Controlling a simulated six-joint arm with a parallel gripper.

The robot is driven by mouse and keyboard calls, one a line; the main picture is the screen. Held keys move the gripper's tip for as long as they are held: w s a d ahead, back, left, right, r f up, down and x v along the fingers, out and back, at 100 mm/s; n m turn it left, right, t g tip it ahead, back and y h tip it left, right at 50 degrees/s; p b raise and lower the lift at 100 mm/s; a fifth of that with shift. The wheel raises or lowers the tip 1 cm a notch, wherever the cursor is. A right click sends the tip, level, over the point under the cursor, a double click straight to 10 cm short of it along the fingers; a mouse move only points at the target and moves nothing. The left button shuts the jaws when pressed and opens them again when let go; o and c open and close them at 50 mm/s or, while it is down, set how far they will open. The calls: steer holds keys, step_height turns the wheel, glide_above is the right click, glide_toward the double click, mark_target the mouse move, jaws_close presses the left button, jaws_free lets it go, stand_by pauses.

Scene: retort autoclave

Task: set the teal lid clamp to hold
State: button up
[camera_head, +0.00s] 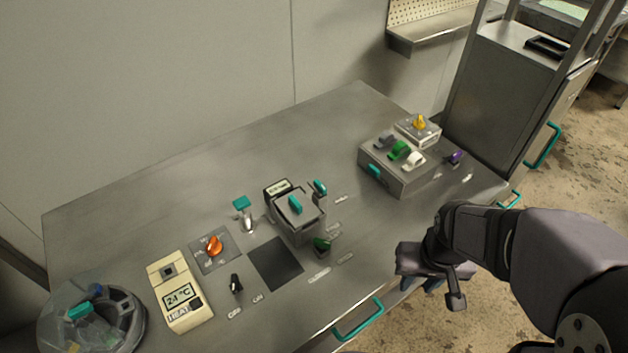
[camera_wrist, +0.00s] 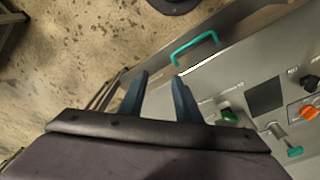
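My gripper (camera_wrist: 160,78) is open and empty, off the table's front edge, away from all of these. In the head view its fingers are mostly hidden behind my wrist.
An orange dial (camera_head: 214,245), a black switch (camera_head: 236,284), a dark square pad (camera_head: 275,263) and a green-topped control (camera_head: 321,244) surround the box. A cream meter (camera_head: 180,291) lies left. A switch box (camera_head: 398,168) stands right. A teal drawer handle (camera_head: 358,320) juts from the front.

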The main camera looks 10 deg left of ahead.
mark_target(312, 183)
steer(key=w+a+f+n+t+y+b, duration=0.15)
steer(key=w+a+t+b, duration=0.25)
steer(key=w, duration=0.7)
steer(key=w+a+f+n+t+y+b, duration=0.15)
steer(key=w+a+t+b, duration=0.3)
steer(key=w, duration=0.65)
steer(key=a+n+t+y+b, duration=0.1)
steer(key=a+n+y+b, duration=0.1)
steer(key=a+y, duration=0.1)
steer(key=w+a+r+n+t+y+b, duration=0.1)
steer(key=a+y+b, duration=0.1)
steer(key=a, duration=0.4)
steer(key=w+a+r+n+t+y+b, duration=0.1)
steer(key=a+n+t+y+b, duration=0.1)
steer(key=a+y+b, duration=0.1)
steer(key=shift+w+a+r+n+y, duration=0.1)
steer(key=shift+a+n+y, duration=0.05)
steer(key=shift+a+y, duration=0.3)
steer(key=shift+w+a+n+y, duration=0.15)
steer(key=shift+a+y, duration=0.2)
steer(key=shift+a, duration=0.2)
steer(key=shift+s+d+f+g+b, duration=0.25)
steer(key=shift+s+f, duration=0.1)
steer(key=shift+s, duration=0.25)
steer(key=shift+s+d+f+g+b, duration=0.25)
steer(key=shift+s+f, duration=0.1)
steer(key=shift+s, duration=0.2)
steer(key=shift+p+x, duration=0.6)
steer(key=shift+x, duration=3.1)
steer(key=shift+c, duration=0.2)
